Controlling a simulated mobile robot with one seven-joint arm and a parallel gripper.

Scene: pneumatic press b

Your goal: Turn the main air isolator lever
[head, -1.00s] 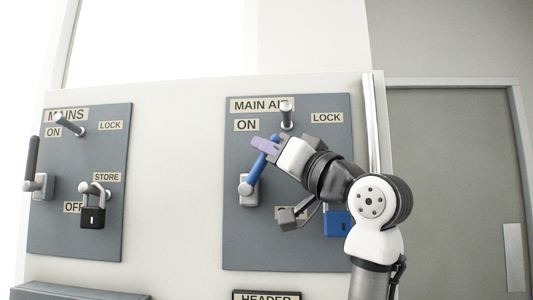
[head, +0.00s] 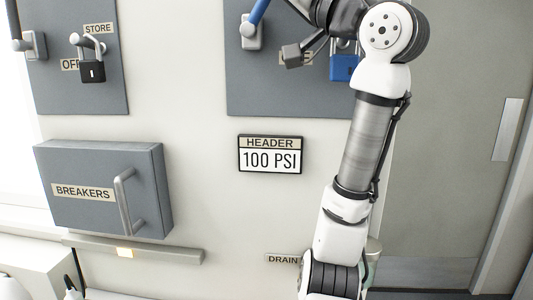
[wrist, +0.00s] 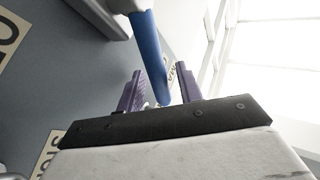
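The main air isolator lever (head: 259,11) is a blue bar rising from a grey pivot block (head: 250,33) on the dark grey panel (head: 290,97); its upper part is cut off in the head view. In the wrist view the blue lever (wrist: 147,45) runs down between the two purple fingers of my gripper (wrist: 159,70). The fingers stand apart, with a gap showing on each side of the lever. Whether either finger touches it is hard to tell. My gripper is out of the head view; only my arm shows there.
A blue padlock (head: 344,68) hangs on the same panel beside my arm. Below is a header display (head: 270,160) reading 100 PSI. At left are a breakers box (head: 105,190) with a protruding handle and a black padlock (head: 92,71). A grey door (head: 450,150) is at right.

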